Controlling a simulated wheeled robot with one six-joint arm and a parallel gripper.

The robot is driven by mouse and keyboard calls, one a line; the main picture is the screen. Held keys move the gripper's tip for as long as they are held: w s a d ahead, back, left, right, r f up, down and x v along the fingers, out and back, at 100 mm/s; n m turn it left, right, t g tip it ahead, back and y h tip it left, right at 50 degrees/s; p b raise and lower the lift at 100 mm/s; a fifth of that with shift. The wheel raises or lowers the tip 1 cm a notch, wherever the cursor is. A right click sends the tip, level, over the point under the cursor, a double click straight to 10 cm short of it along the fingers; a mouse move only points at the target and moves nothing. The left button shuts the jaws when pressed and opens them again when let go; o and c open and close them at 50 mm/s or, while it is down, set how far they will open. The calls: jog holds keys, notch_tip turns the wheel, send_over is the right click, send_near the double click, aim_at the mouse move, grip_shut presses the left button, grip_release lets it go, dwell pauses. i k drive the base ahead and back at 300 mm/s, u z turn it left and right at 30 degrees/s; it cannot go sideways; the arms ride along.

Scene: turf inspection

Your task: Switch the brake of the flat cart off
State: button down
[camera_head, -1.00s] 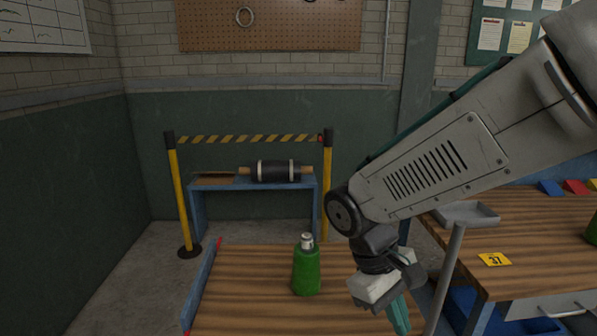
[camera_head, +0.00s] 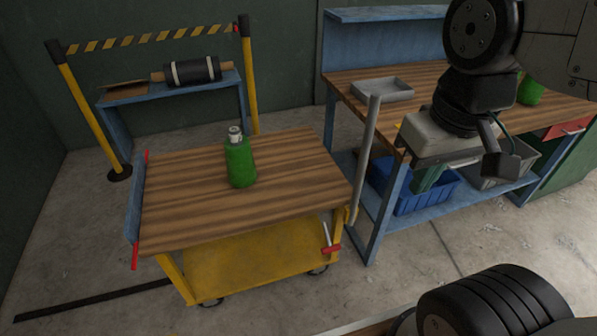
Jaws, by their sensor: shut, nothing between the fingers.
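The flat cart (camera_head: 292,206) has a striped wooden top and a yellow lower deck (camera_head: 245,262), with dark wheels below. A small lever with a red end (camera_head: 330,249) and a pale rod sits at its front right corner; I cannot tell for sure that it is the brake, nor its setting. A green bottle (camera_head: 240,165) with a silver cap stands upright on the top. My gripper (camera_head: 424,188) hangs to the right of the cart, in front of the workbench, apart from the lever. Its teal fingers are shut and empty, partly hidden by its own body.
A workbench (camera_head: 345,84) with a grey tray (camera_head: 382,89) stands right of the cart, a blue bin (camera_head: 412,198) on its lower shelf. A grey post (camera_head: 366,160) rises at the cart's right edge. Yellow barrier posts (camera_head: 90,110) stand behind. Floor in front is partly clear.

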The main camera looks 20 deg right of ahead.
aim_at(331, 248)
jog(key=k, duration=1.3)
jog(key=u, duration=0.7)
jog(key=i, duration=1.4)
jog(key=z, duration=0.15)
